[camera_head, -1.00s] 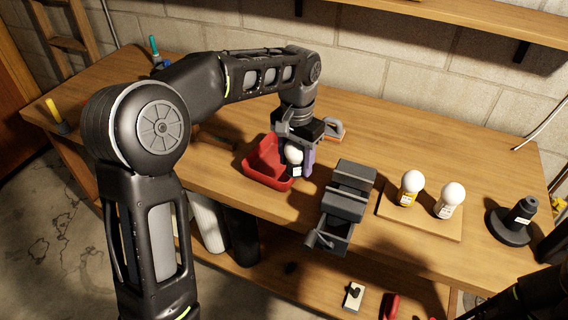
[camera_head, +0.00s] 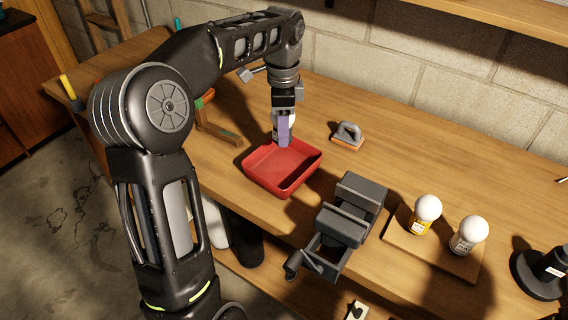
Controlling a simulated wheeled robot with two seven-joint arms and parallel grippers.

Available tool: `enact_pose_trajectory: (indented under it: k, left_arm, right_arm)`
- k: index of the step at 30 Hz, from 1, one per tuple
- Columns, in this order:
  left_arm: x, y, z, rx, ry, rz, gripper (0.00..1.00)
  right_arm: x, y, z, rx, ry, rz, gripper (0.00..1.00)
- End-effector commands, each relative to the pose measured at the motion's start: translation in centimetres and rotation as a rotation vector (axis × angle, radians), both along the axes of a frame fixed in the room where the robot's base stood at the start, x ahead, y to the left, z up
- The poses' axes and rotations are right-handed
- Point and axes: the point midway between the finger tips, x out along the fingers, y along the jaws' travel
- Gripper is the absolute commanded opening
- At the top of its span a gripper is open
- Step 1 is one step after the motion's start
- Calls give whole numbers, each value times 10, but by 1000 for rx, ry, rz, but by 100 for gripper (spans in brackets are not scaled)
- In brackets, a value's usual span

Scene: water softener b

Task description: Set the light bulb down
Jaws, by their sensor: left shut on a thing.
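My left gripper (camera_head: 283,132) points down over the back rim of the red tray (camera_head: 256,181). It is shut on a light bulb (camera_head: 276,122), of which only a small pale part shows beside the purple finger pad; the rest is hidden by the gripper. The bulb is near the tray's back edge, and I cannot tell whether it touches anything. The inside of the tray that shows is empty. Two other white bulbs, one with a yellow base (camera_head: 425,211) and one with a silver base (camera_head: 469,234), stand on a wooden board (camera_head: 431,258) to the right. My right gripper is not in view.
A dark grey vise (camera_head: 347,215) stands right of the tray at the bench's front edge. A grey-handled float or brush (camera_head: 347,136) lies behind it. A clamp-like tool (camera_head: 219,133) lies to the left. A black stand (camera_head: 539,274) is at far right. The bench behind the tray is clear.

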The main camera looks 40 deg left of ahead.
Motion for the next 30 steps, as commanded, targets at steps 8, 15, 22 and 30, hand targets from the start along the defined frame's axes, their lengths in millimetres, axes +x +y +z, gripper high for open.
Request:
enact_pose_trajectory:
  k: [8,15,22,30]
  left_arm:
    - [-1,0,-47,-2,5,0,0]
    - [0,0,-56,0,0,1,0]
    - [-1,0,-62,0,2,1,0]
    - [-1,0,-93,-1,2,1,0]
  right_arm:
    - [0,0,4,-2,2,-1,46]
    - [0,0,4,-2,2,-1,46]
    - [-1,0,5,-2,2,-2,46]
    - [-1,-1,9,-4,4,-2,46]
